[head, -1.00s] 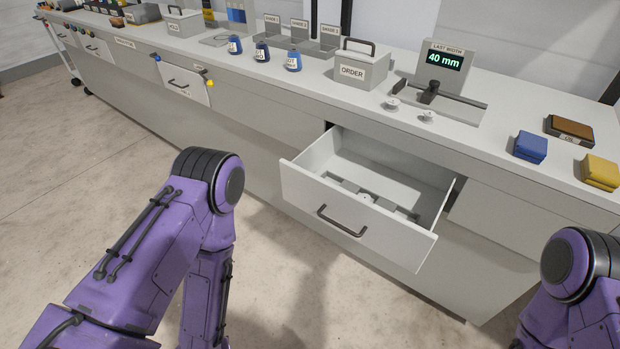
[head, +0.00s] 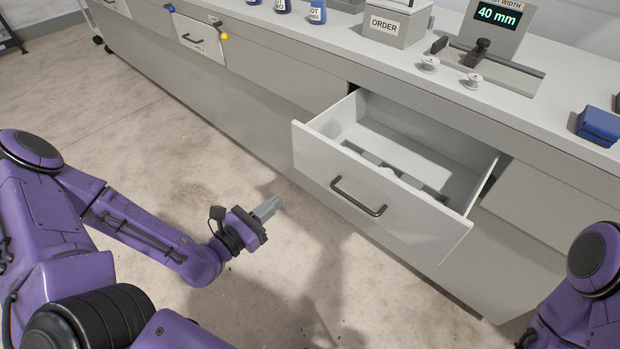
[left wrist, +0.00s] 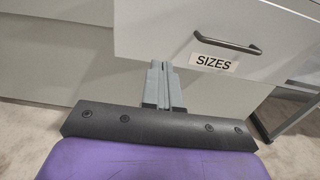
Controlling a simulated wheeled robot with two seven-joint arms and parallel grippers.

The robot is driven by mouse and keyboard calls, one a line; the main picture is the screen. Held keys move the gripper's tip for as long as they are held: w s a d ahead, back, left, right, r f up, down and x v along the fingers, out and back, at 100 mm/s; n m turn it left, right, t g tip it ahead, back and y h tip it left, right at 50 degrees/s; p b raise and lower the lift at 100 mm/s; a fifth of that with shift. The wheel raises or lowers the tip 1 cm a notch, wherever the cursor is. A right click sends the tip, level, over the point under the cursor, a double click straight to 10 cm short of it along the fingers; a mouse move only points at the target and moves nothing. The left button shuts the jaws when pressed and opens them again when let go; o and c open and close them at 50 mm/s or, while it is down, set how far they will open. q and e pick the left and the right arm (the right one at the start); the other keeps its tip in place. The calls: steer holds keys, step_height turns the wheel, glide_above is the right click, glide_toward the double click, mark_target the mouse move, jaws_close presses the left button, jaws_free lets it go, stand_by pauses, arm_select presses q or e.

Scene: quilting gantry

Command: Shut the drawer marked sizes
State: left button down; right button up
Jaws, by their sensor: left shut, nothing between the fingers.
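The drawer marked sizes (head: 370,200) stands pulled out from the counter, with a dark bar handle (head: 358,197) on its front. Small pieces lie inside on its floor, too small to make out. In the left wrist view the drawer front (left wrist: 275,50) shows the SIZES label (left wrist: 214,63) below the handle (left wrist: 227,44). My left gripper (head: 268,208) is shut and empty, in front of and left of the drawer, apart from it. Its closed fingers (left wrist: 160,84) point toward the cabinet in the left wrist view. My right gripper is out of view; only part of that arm shows.
The counter carries an ORDER box (head: 397,24), a 40 mm display (head: 497,16), white spools (head: 429,65) and a blue case (head: 598,126). Another front with a handle (head: 198,38) is at the upper left. The floor (head: 150,130) before the cabinet is clear.

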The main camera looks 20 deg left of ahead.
mark_target(319, 168)
arm_select(q)
steer(key=b+x, duration=0.2)
steer(key=x, duration=1.1)
steer(key=shift+w+d+f, duration=0.1)
steer(key=shift+w+d, duration=0.05)
steer(key=shift+w, duration=0.1)
